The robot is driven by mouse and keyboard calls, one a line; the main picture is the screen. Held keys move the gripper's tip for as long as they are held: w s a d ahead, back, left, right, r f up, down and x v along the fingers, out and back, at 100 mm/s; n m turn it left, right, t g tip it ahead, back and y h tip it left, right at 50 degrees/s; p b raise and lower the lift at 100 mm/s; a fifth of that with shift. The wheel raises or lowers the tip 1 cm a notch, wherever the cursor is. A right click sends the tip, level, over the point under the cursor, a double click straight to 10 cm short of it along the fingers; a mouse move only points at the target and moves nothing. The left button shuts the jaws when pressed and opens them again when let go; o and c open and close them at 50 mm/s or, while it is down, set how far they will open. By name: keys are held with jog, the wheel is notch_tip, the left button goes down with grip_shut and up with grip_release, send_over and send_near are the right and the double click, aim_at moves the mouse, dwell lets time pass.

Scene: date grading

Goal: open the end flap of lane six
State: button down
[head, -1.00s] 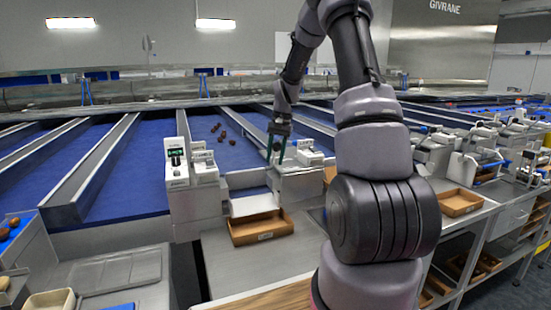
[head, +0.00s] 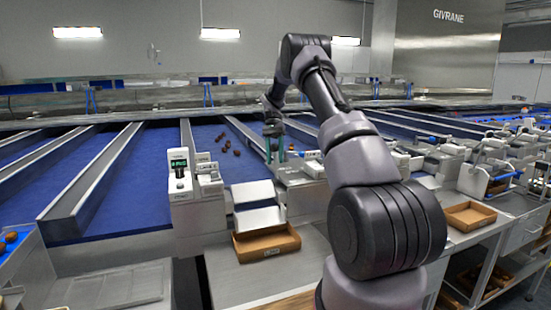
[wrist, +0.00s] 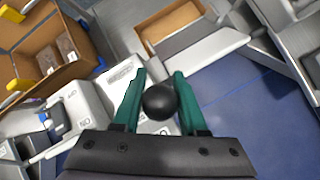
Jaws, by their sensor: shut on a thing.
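My gripper (head: 275,152) is over the far part of the lane-end unit with the white housing (head: 300,170), just right of the white sloping end plates. In the wrist view its green fingers (wrist: 158,90) are shut on a round black knob (wrist: 160,101). The knob's stem is hidden. The upper end plate (head: 252,192), which looks like the lane's flap, is pale and tilted at the end of the blue belt (head: 237,166). The lower plate (head: 259,218) slopes toward the brown tray (head: 266,243). I cannot read a lane number.
Several dates (head: 228,145) lie on the belt behind the plates. A unit with a green display (head: 180,178) stands to the left. Another brown tray (head: 469,216) is at the right. Metal lane dividers (head: 95,182) run back from the front edge.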

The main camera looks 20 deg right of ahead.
jog(key=shift+w+f, duration=0.15)
jog(key=shift+w, duration=0.75)
jog(key=shift+w+f, duration=0.15)
jog(key=shift+w, duration=0.7)
dwell(0.4)
jog(key=shift+c, duration=2.3)
grip_release()
jog(key=shift+f, duration=0.1)
jog(key=v, duration=0.7)
jog(key=shift+w+r, duration=0.15)
jog(key=shift+r, duration=0.05)
